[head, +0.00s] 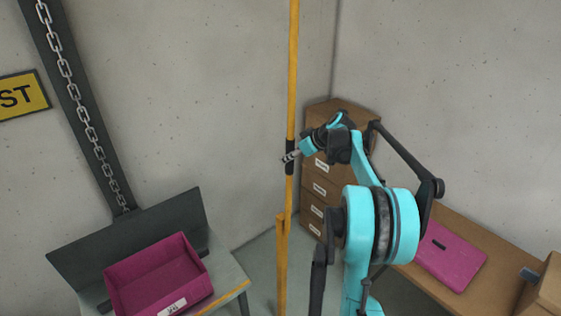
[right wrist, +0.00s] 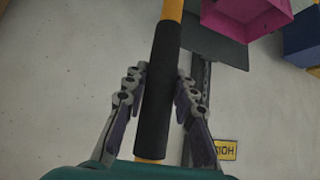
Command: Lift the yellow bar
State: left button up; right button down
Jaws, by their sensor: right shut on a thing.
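The yellow bar (head: 292,80) stands upright in the middle of the head view, running from the top edge down towards the floor. A black grip sleeve (head: 289,157) is around it, and the sleeve also shows large in the right wrist view (right wrist: 158,90). My right gripper (head: 290,156) is at the sleeve, with its fingers on both sides of it, shut on the bar. In the right wrist view the fingers (right wrist: 157,105) flank the sleeve. A second yellow upright (head: 282,260) stands directly below the bar. My left gripper is not in view.
A magenta bin (head: 155,275) sits on a grey stand at the lower left. A hanging chain (head: 80,110) is on the left wall. A brown drawer cabinet (head: 318,170) stands behind my right gripper. A wooden table with a magenta case (head: 452,255) is at the right.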

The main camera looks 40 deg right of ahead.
jog(key=shift+d+f, duration=0.15)
jog(key=shift+d, duration=0.15)
jog(key=c, duration=1.2)
grip_release()
jog(key=shift+d+f, duration=0.1)
jog(key=shift+d, duration=0.05)
jog(key=shift+s+r, duration=0.15)
jog(key=shift+r, duration=0.2)
jog(key=v, duration=1.1)
jog(key=shift+s+d, duration=0.15)
jog(key=shift+d, duration=0.05)
